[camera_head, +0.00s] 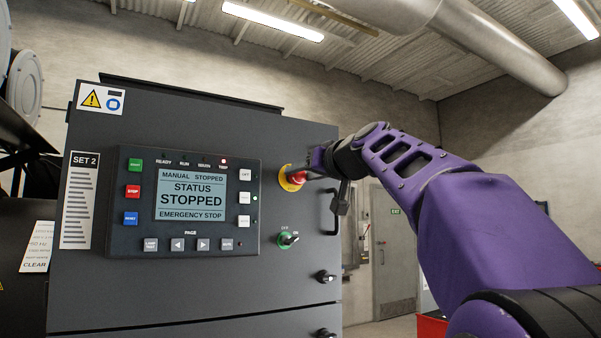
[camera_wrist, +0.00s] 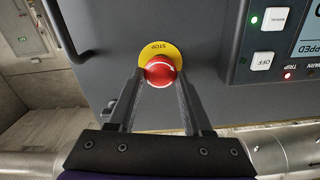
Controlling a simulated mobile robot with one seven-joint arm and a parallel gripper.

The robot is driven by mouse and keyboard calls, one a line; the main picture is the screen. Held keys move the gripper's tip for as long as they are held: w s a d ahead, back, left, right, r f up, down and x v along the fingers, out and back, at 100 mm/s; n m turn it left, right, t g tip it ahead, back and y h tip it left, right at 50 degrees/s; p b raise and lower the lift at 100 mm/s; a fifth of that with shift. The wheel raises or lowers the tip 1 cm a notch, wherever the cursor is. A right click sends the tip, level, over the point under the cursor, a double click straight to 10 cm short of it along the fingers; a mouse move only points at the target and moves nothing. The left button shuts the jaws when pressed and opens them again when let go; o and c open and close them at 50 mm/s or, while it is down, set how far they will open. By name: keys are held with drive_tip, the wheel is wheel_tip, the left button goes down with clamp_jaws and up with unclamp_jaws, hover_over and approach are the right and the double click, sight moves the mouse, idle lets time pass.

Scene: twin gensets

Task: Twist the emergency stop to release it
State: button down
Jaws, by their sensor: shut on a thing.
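The emergency stop is a red mushroom button on a yellow ring on the dark cabinet front. In the head view the emergency stop (camera_head: 298,178) is right of the control panel, partly hidden by my gripper (camera_head: 306,173). In the wrist view the emergency stop (camera_wrist: 160,72) sits between the tips of my gripper (camera_wrist: 160,80), with a white arrow on its face and STOP on the ring (camera_wrist: 157,48). The two fingers are shut on the button's sides. The panel display (camera_head: 190,195) reads MANUAL STOPPED, STATUS STOPPED, EMERGENCY STOP.
A green-ringed key switch (camera_head: 287,240) sits below the emergency stop. A door handle (camera_head: 335,212) stands out at the cabinet's right edge. The control panel (camera_head: 135,230) with several buttons is at left. A grey exit door (camera_head: 394,255) is in the background.

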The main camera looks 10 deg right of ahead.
drive_tip(key=m+p, duration=0.1)
drive_tip(key=m, duration=0.4)
drive_tip(key=shift+d+m, duration=0.1)
drive_tip(key=shift+m, duration=0.2)
idle(0.4)
drive_tip(key=shift+c, duration=1.7)
unclamp_jaws()
drive_tip(key=shift+s, duration=0.1)
